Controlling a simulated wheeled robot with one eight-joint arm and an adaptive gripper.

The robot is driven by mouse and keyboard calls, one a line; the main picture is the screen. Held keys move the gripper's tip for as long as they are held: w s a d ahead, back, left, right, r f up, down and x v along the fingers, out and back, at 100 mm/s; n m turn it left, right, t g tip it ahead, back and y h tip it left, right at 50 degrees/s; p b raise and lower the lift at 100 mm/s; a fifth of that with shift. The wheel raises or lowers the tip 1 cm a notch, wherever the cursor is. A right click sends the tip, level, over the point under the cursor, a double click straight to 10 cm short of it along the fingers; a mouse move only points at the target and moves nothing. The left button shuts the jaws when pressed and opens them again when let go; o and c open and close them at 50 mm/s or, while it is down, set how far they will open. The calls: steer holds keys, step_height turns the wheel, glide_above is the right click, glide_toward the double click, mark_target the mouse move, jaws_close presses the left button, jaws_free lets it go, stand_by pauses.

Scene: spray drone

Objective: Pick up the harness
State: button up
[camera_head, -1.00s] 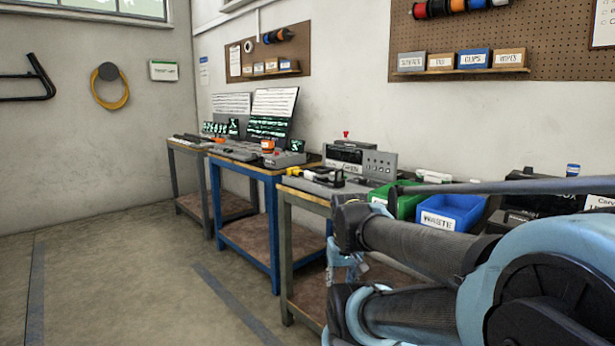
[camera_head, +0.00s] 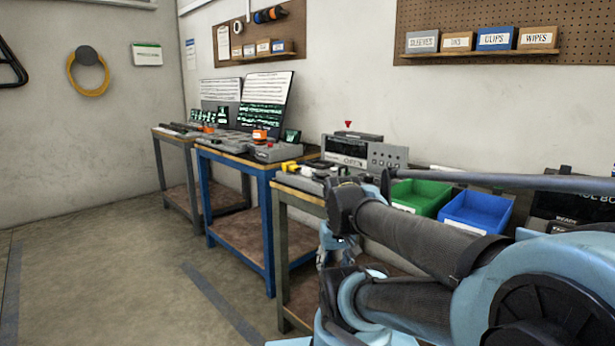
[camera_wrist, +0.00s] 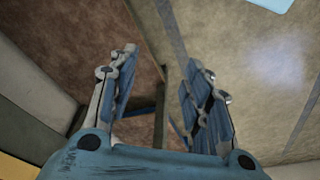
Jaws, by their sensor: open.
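I cannot make out a harness for certain in either view. A small yellow piece (camera_head: 290,166) lies among grey and dark parts on the nearest bench (camera_head: 300,201) in the head view; its details are too small to tell. My gripper (camera_wrist: 162,75) is open and empty in the wrist view, its two fingers apart over brown and grey surfaces below. In the head view my arm covers the right foreground and hides part of the nearest bench. A small part of my gripper shows below the arm, beside that bench.
A green bin (camera_head: 421,195) and a blue bin (camera_head: 477,211) stand toward the right. A grey device (camera_head: 364,152) stands on the nearest bench. A blue-framed bench (camera_head: 265,210) is farther left. The floor (camera_head: 110,270) at left is clear. A yellow coil (camera_head: 88,91) hangs on the wall.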

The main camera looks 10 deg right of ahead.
steer(key=w+d+r+m+t+y, duration=0.1)
steer(key=w+d+r+m, duration=0.1)
steer(key=w+r+m, duration=1.55)
steer(key=w+d+r+m+y, duration=0.2)
steer(key=w+r+m, duration=1.15)
steer(key=w, duration=0.65)
steer(key=n, duration=0.2)
glide_above(308, 168)
steer(key=s+d, duration=0.2)
steer(key=s, duration=0.1)
step_height(308, 168, down, 10)
steer(key=shift+s+a+r, duration=0.1)
steer(key=shift+a+r, duration=0.05)
steer(key=shift+r, duration=0.05)
steer(key=shift+w+x, duration=0.2)
steer(key=shift+x, duration=1.1)
steer(key=shift+w+x, duration=0.25)
steer(key=shift+x, duration=1.1)
steer(key=shift+r, duration=0.15)
jaws_close()
